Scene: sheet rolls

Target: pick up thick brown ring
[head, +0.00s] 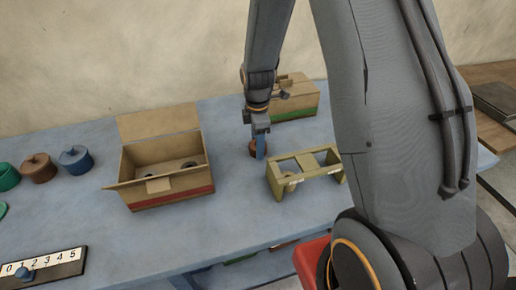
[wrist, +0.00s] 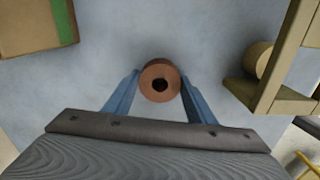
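The thick brown ring (wrist: 160,68) shows in the wrist view, its round end with a dark centre hole facing the camera. In the head view the brown ring (head: 253,150) is on the blue table, partly hidden by a finger. My gripper (wrist: 160,80) has its two blue fingers spread, one on each side of the ring. Their tips reach the ring's sides or come very near them. I cannot tell whether they press on it. In the head view my gripper (head: 261,146) points down at the ring.
A yellowish stand (head: 279,185) is close right of the ring. A closed box with a green stripe (head: 296,112) is behind. An open carton (head: 168,200) with dark-centred rolls is left. Lidded pots (head: 75,160) and a number strip (head: 45,268) lie farther left. Table between is clear.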

